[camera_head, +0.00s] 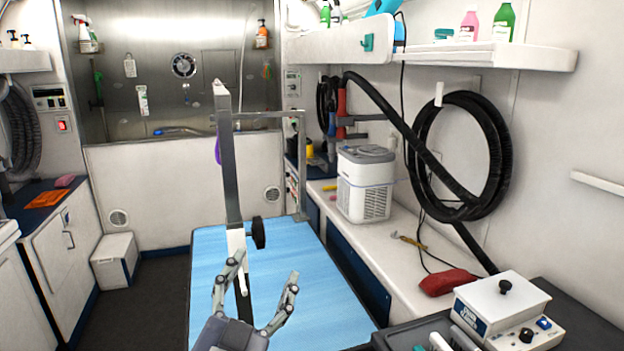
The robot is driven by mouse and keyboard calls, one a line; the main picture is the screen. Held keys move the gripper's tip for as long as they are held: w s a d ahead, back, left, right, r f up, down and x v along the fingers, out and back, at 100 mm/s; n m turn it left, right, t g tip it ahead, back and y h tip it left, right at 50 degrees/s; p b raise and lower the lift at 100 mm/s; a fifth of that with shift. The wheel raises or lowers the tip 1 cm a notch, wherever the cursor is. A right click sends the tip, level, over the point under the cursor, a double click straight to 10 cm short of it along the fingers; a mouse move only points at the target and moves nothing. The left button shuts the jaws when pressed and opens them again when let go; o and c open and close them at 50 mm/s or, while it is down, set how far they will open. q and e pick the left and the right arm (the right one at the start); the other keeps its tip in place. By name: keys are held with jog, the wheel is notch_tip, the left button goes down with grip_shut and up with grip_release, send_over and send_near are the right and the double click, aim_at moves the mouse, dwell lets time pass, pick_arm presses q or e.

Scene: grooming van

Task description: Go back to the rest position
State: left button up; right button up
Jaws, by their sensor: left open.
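My left gripper (263,282) comes in at the bottom middle of the head view. Its two fingers are spread wide, with nothing between them. It is in front of the blue grooming table (310,290). The grey post (228,155) of the grooming arm, with a black knob (258,232), stands behind the fingers. My right gripper is not in the view.
A white counter (400,270) along the right wall holds a white machine (365,185) and a red pouch (449,282). A white control box (502,305) stands at the lower right. A black hose (490,150) hangs on the wall. Dark floor (140,300) is free at left.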

pick_arm(q)
jog(key=s+a+f+n+g+y, duration=0.1)
jog(key=s+a+f+g, duration=0.15)
jog(key=f, duration=0.55)
jog(key=s+a+f+n+g+y, duration=0.2)
jog(key=a+f+g, duration=0.1)
jog(key=f, duration=0.5)
jog(key=s+a+f+n+g+y, duration=0.1)
jog(key=s+a+f+g, duration=0.2)
jog(key=f, duration=0.5)
jog(key=s+a+f+n+g, duration=0.1)
jog(key=s+a+f+g, duration=0.1)
jog(key=s+f+g, duration=0.5)
jog(key=s+a+f+g, duration=0.15)
jog(key=s+f, duration=0.35)
jog(key=s, duration=0.6)
notch_tip(320, 180, down, 29)
jog(key=s, duration=0.3)
jog(key=s+a+f+g, duration=0.1)
jog(key=s+f, duration=0.6)
jog(key=s, duration=0.1)
jog(key=s+a+f+g, duration=0.1)
jog(key=s+a+f, duration=0.1)
jog(key=s+f, duration=0.5)
jog(key=shift+s+a+y, duration=0.25)
jog(key=shift+s+y, duration=0.05)
jog(key=shift+s, duration=0.1)
